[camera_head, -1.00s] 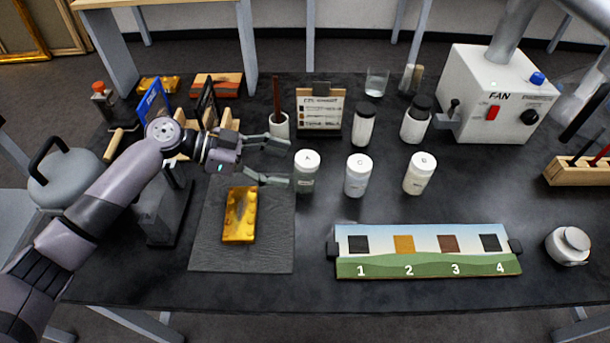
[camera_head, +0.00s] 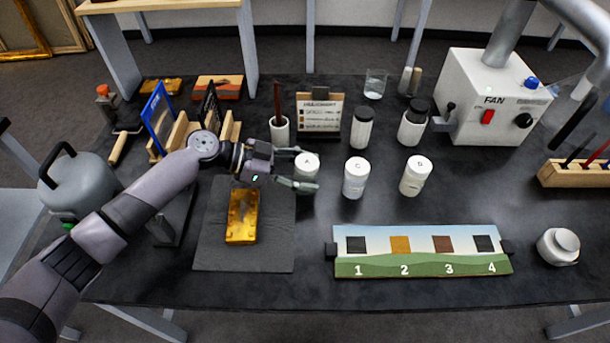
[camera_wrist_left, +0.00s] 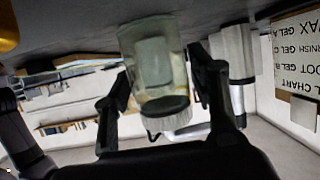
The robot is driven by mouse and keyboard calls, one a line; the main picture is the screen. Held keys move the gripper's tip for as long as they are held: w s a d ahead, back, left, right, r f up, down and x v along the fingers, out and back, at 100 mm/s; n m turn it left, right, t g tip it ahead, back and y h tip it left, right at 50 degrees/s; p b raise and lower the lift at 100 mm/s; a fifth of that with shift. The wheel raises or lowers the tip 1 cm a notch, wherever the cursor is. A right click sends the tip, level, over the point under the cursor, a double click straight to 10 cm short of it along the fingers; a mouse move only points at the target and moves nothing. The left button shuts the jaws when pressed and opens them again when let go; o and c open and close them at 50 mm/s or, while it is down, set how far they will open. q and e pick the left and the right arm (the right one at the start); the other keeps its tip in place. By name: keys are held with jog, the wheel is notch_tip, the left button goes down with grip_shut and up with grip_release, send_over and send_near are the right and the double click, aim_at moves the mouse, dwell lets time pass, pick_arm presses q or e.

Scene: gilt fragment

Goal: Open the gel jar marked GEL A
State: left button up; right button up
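The jar marked A (camera_head: 307,168) stands upright on the dark table, with a white cap and a greenish body partly hidden by my gripper. My left gripper (camera_head: 308,169) is open, with one finger behind the jar and one in front. In the left wrist view, which is upside down, the jar (camera_wrist_left: 152,58) lies between the two fingers (camera_wrist_left: 158,88), its cap low in the picture. Narrow gaps seem to show beside it; contact is not clear. My right gripper is out of view.
Jars C (camera_head: 356,178) and B (camera_head: 416,176) stand to the right. A brush holder (camera_head: 280,132) and a chart (camera_head: 319,112) stand behind. A gilt piece (camera_head: 242,216) lies on a grey mat (camera_head: 245,262) in front. A numbered strip (camera_head: 425,266) stands front right.

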pick_arm(q)
jog(key=c, duration=1)
jog(key=shift+o, duration=0.2)
jog(key=shift+r, duration=0.15)
notch_tip(320, 180, up, 20)
jog(key=b, duration=0.2)
jog(key=shift+b, duration=0.35)
jog(key=o, duration=0.7)
grip_shut()
jog(key=shift+s+f, duration=0.1)
jog(key=shift+f, duration=0.1)
